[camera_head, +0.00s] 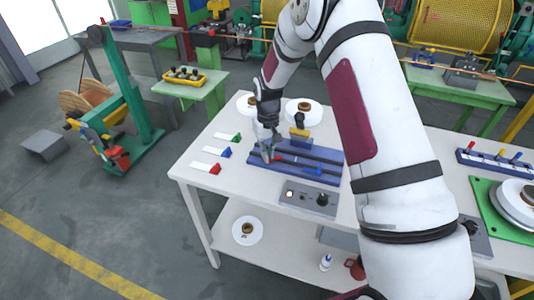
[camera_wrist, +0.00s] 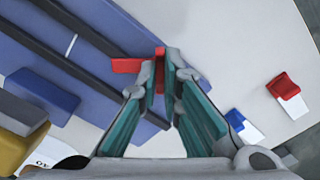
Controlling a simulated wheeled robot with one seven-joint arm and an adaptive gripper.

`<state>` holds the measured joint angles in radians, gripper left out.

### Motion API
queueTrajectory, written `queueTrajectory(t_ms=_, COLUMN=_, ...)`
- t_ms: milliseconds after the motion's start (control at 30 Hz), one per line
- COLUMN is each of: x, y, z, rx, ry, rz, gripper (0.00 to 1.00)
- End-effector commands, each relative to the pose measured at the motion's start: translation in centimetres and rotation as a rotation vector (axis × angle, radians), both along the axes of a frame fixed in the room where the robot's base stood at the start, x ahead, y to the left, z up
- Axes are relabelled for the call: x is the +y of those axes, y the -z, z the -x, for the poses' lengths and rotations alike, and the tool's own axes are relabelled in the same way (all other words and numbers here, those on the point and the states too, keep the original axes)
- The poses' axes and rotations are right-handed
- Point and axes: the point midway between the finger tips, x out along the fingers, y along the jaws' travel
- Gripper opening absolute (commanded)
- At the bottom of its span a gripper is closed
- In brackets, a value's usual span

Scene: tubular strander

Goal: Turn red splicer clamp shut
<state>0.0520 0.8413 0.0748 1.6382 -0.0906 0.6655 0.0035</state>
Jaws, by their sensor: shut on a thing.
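The blue splicer (camera_head: 325,177) lies on the white table, with dark rails along it. Its red clamp (camera_wrist: 127,66) shows in the wrist view near the splicer's edge, with one part between my fingertips. In the head view the red clamp (camera_head: 278,157) is a small red patch beside my fingers. My gripper (camera_head: 267,153) points down at the splicer's left end. In the wrist view my gripper (camera_wrist: 161,72) is shut on the red clamp. A blue clamp (camera_wrist: 44,90) sits farther along the splicer. The fingers hide part of the red clamp.
White tags with green, blue (camera_head: 224,152) and red (camera_head: 215,168) ends lie left of the splicer. A grey control box (camera_head: 308,198) stands in front. White spools (camera_head: 303,112) and a yellow block (camera_head: 299,131) stand behind. The table's left front corner is clear.

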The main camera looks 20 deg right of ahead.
Motion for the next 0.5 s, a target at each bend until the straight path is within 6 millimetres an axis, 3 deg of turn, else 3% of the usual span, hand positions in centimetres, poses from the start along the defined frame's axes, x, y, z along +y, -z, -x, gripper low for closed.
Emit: queueTrajectory(t_ms=500, x=-0.04, y=0.09, z=-0.07, rx=0.000, ry=-0.486, rz=-0.001, gripper=0.00)
